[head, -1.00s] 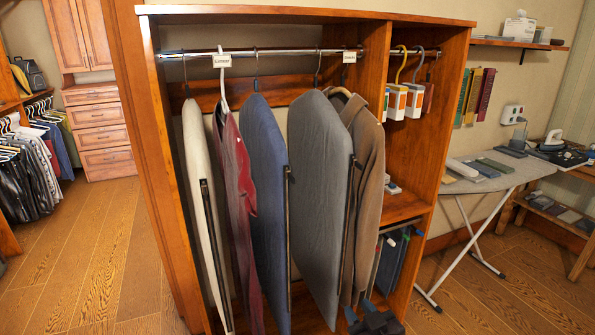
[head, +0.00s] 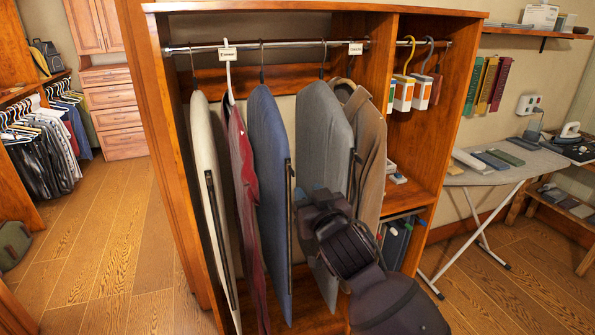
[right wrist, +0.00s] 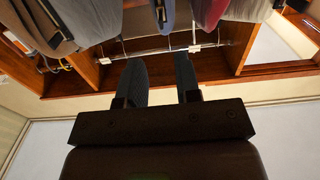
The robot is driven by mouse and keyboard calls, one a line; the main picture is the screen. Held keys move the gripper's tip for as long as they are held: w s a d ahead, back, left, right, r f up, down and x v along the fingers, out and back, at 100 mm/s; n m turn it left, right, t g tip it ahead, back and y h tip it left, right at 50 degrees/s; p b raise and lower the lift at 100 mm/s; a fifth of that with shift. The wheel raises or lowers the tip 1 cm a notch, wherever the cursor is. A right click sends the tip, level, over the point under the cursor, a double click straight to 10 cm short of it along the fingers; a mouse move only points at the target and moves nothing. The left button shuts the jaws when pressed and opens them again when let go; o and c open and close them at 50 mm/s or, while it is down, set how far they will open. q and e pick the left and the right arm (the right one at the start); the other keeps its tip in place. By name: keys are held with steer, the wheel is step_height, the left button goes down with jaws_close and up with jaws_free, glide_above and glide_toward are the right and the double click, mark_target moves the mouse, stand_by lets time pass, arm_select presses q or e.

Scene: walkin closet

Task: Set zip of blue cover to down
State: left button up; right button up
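The blue cover (head: 264,190) hangs from the rail in the middle of the closet, between a dark red garment and a grey cover. A dark zip strip (head: 289,245) runs down its right front edge, with what looks like a small dark tab near the strip's top. My right gripper (head: 310,203) is in front of the grey cover, just right of the blue cover's strip; contact cannot be judged. In the right wrist view its two fingers (right wrist: 158,82) are apart with nothing between them. The blue cover (right wrist: 168,15) shows at that view's top edge. My left gripper is out of view.
The grey cover (head: 327,140) and a brown coat (head: 368,150) hang to the right. The dark red garment (head: 241,170) and a white cover (head: 208,190) hang to the left. The closet's wooden divider (head: 388,110) stands right of the coat. An ironing board (head: 510,170) stands further right.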

mark_target(292, 169)
steer(key=p+x, duration=0.1)
steer(key=x, duration=1)
steer(key=shift+s, duration=0.1)
steer(key=shift+f, duration=0.1)
jaws_close()
